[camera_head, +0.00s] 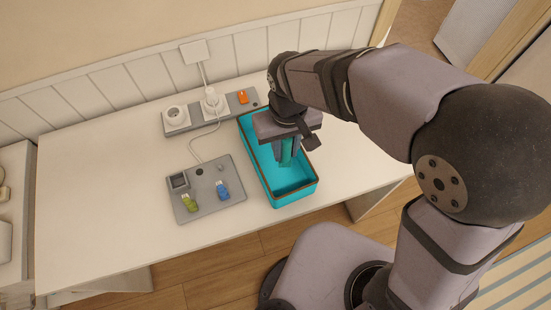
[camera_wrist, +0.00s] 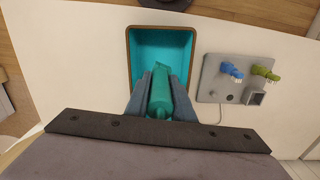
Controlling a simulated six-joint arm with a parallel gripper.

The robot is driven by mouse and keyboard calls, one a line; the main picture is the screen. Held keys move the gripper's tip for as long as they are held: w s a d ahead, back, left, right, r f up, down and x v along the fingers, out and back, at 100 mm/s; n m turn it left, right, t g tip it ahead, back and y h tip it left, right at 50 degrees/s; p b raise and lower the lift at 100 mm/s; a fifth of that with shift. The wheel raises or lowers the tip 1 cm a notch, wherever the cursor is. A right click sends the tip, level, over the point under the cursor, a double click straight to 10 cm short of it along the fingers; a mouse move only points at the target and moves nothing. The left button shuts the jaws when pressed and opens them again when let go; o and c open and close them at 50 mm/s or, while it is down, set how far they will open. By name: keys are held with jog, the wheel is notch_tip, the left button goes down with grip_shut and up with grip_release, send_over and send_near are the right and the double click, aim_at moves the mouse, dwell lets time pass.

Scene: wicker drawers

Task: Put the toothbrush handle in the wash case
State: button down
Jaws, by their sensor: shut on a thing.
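The wash case is an open turquoise box with a brown rim (camera_head: 306,191) on the white table; it also shows in the wrist view (camera_wrist: 190,38). My gripper (camera_head: 287,158) is over the case, pointing down. In the wrist view my gripper (camera_wrist: 161,88) is shut on the teal toothbrush handle (camera_wrist: 160,92). The handle's far end overlaps the case opening in that view. In the head view the handle (camera_head: 287,152) shows only partly between the fingers. I cannot tell whether its lower end is below the rim. My wrist hides the back part of the case.
A grey tray (camera_head: 207,205) left of the case holds a green brush head (camera_head: 188,202) and a blue one (camera_head: 222,190). Behind it is a grey strip (camera_head: 230,108) with sockets, a plug with a white cable and an orange switch. The table's left part is clear.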

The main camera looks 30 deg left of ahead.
jog(key=shift+s+d, duration=0.1)
jog(key=shift+d, duration=0.05)
jog(key=shift+f, duration=0.25)
jog(key=p, duration=0.1)
send_over(284, 177)
jog(key=shift+f, duration=4.75)
jog(key=shift+f, duration=0.1)
jog(key=c, duration=1.5)
grip_release()
jog(key=shift+c, duration=0.2)
notch_tip(284, 177, up, 12)
jog(key=shift+r+b, duration=0.15)
jog(key=shift+b, duration=0.5)
jog(key=shift+d, duration=0.1)
